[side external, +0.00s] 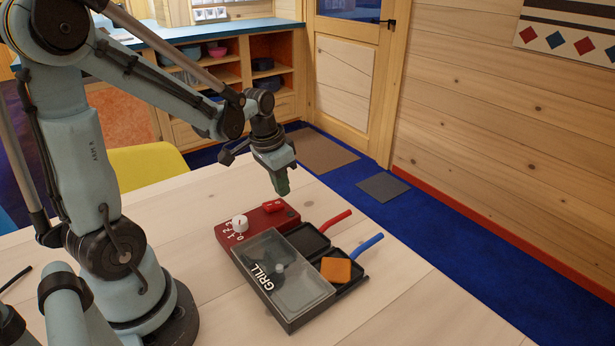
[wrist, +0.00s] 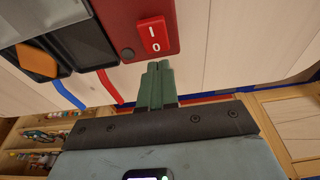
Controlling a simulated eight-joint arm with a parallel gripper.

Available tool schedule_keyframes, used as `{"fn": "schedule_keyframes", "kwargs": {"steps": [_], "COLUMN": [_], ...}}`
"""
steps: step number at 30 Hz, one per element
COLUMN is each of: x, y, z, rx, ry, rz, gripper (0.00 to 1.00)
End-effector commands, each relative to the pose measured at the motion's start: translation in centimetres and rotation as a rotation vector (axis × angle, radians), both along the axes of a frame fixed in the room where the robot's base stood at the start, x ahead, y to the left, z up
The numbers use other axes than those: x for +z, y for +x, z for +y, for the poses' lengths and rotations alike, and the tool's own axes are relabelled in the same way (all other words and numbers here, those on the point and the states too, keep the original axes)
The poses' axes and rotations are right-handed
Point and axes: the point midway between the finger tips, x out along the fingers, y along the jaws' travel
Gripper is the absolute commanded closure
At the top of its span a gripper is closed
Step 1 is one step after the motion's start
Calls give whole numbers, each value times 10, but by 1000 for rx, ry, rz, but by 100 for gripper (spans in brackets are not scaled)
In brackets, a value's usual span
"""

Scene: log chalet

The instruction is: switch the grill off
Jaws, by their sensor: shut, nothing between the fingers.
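The grill (side external: 300,318) stands on the wooden table, with a clear lid and white GRILL lettering. Its red control panel (side external: 257,222) carries a white knob (side external: 239,223) with numbers and a red rocker switch (side external: 272,206). In the wrist view the red rocker switch (wrist: 155,36) is marked I and O; which side is pressed I cannot tell. A small round lamp (wrist: 128,53) beside it looks dark. My gripper (side external: 283,190) is shut and empty, pointing down above the panel's far end. In the wrist view its green fingertips (wrist: 158,65) appear close to the switch, apparently not touching.
Two black pans sit at the grill's right side, with a red handle (side external: 337,219) and a blue handle (side external: 369,243) sticking out. An orange square (side external: 336,269) lies in the blue-handled pan. A yellow chair (side external: 147,165) stands behind the table. The table's right front is clear.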

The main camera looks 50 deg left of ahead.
Motion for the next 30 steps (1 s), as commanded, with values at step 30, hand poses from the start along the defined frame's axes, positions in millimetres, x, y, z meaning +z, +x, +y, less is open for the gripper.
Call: {"fn": "schedule_keyframes", "kwargs": {"steps": [30], "x": [51], "y": [0], "z": [-2], "rx": [-1], "ry": [2], "rz": [-5], "gripper": [100]}}
